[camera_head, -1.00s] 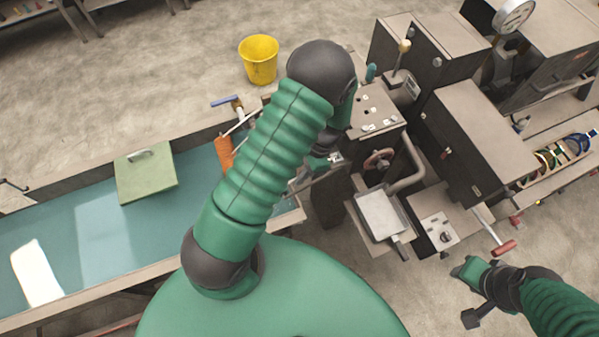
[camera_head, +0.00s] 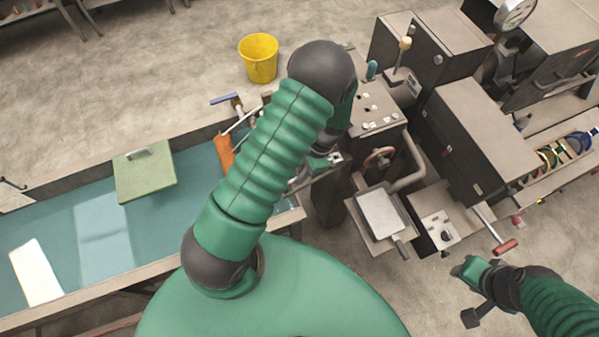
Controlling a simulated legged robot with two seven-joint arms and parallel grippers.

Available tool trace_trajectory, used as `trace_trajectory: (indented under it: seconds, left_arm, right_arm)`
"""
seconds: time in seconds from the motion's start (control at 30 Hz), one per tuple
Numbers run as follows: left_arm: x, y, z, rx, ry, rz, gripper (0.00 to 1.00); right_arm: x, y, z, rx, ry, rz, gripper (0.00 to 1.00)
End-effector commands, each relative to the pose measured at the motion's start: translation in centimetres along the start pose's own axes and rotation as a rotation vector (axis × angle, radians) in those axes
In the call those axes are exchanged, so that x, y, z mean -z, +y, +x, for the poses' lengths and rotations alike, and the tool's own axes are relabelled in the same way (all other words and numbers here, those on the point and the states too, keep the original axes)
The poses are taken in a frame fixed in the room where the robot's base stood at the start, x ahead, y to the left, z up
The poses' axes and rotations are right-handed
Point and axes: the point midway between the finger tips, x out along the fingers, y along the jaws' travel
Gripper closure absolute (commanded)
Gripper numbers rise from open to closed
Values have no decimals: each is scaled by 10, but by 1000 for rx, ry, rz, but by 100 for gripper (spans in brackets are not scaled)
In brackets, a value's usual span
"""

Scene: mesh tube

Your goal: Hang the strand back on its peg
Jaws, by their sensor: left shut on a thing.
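My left arm rises across the middle of the view and bends down at a dark elbow. My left gripper (camera_head: 322,163) is at the back edge of the bench, beside the machine, largely hidden by my own arm. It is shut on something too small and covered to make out. I cannot pick out the strand or its peg for certain. Several coloured loops (camera_head: 565,150), blue, green and yellow, sit in a rack at the far right, well away from the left gripper. My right gripper (camera_head: 470,293) hangs low at the right over the floor, and its jaws are unclear.
A teal-topped bench (camera_head: 170,225) fills the left, with a green lidded board (camera_head: 146,178) and an orange cylinder (camera_head: 224,150). A dark machine (camera_head: 480,140) with a grey tray (camera_head: 381,213) and a red-ended lever (camera_head: 505,246) stands right. A yellow bucket (camera_head: 259,62) is on the floor.

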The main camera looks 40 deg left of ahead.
Motion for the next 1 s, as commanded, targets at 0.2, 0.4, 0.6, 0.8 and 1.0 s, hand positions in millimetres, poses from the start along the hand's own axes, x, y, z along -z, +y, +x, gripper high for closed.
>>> trace_trajectory:
  seconds: [0.2,0.4,0.6,0.8,1.0]
  left_arm:
    - [1,0,3,0,0,0,100]
    - [2,0,5,0,0,0,100]
    - [2,0,5,0,0,0,66]
    - [2,0,5,0,0,0,55]
    - [3,0,4,1,1,0,55]
  right_arm:
    - [0,0,2,0,0,0,64]
    - [-1,0,4,0,0,0,64]
    - [-1,0,4,0,0,0,64]
    - [-1,0,4,0,0,0,64]
    - [-1,0,5,0,0,0,64]
